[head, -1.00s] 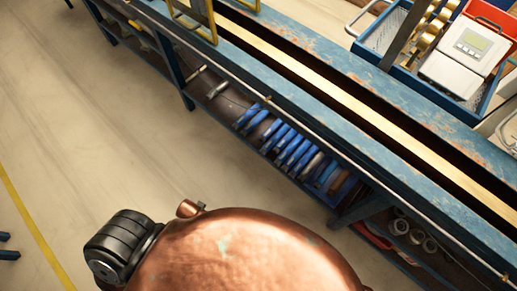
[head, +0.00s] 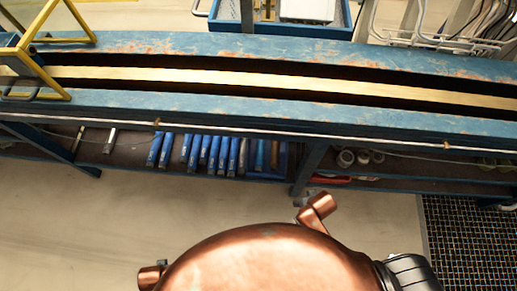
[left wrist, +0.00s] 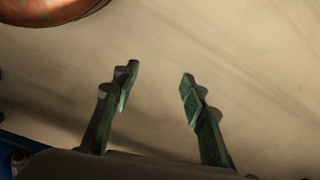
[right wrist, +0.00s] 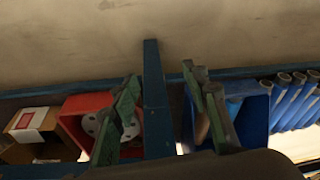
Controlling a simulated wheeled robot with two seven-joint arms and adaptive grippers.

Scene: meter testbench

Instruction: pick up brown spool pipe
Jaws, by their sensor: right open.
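I cannot make out a brown spool pipe with certainty in any view. My right gripper (right wrist: 162,78) is open and empty in the right wrist view. Its fingers are on either side of a blue bench post, in front of the lower shelf. A red bin (right wrist: 75,112) with pale round-ended parts is partly hidden behind its left finger. A blue bin (right wrist: 254,118) is behind its right finger; a small brownish piece there is mostly covered. My left gripper (left wrist: 158,74) is open and empty over bare floor in the left wrist view.
The long blue bench (head: 270,108) crosses the head view. Its lower shelf holds several blue-handled parts (head: 205,155) and grey round-ended parts (head: 346,158). A cardboard box (right wrist: 32,128) stands left of the red bin. A dark floor grating (head: 468,235) is at right; the near floor is clear.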

